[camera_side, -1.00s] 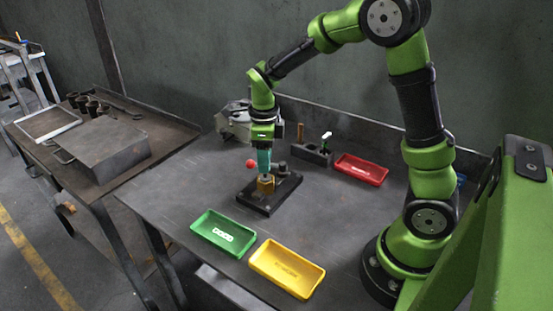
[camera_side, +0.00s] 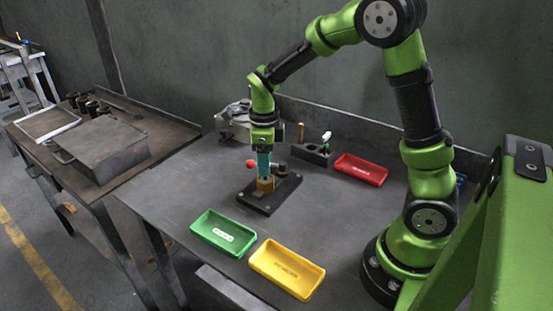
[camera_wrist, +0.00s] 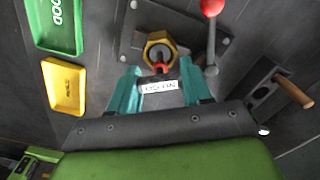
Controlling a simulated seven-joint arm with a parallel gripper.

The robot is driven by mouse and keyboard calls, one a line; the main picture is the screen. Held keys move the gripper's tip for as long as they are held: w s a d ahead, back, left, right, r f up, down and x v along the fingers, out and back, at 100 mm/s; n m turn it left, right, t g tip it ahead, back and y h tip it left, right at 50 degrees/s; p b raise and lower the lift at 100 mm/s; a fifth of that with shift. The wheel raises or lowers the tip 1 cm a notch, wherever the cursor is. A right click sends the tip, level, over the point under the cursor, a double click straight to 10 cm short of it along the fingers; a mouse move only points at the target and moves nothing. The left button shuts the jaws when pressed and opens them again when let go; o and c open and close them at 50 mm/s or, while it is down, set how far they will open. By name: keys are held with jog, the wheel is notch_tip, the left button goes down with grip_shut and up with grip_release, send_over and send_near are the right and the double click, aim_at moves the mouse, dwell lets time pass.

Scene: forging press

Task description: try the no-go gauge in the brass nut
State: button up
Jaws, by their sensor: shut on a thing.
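The brass nut (camera_side: 265,185) sits in a dark fixture plate (camera_side: 285,190) on the bench; it also shows in the wrist view (camera_wrist: 149,50). My gripper (camera_side: 264,172) is right above the nut, pointing down. In the wrist view, its teal fingers (camera_wrist: 160,88) are shut on the no-go gauge (camera_wrist: 158,86), whose pale label reads upside down. The gauge's red-marked end (camera_wrist: 161,68) is at the nut's opening. How deep the tip sits in the bore is hidden.
A red-knobbed lever (camera_wrist: 212,40) stands beside the nut. A dark rack (camera_side: 311,154) holds a wooden-handled tool and a green-and-white piece. A green tray (camera_side: 198,230), a yellow tray (camera_side: 256,262) and a red tray (camera_side: 380,180) lie around the fixture. A grey vise-like device (camera_side: 235,120) stands behind.

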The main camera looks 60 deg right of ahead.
jog(key=shift+r, duration=0.1)
dwell(0.3)
jog(key=shift+r, duration=1.5)
jog(key=shift+r, duration=0.2)
jog(key=shift+r, duration=1.95)
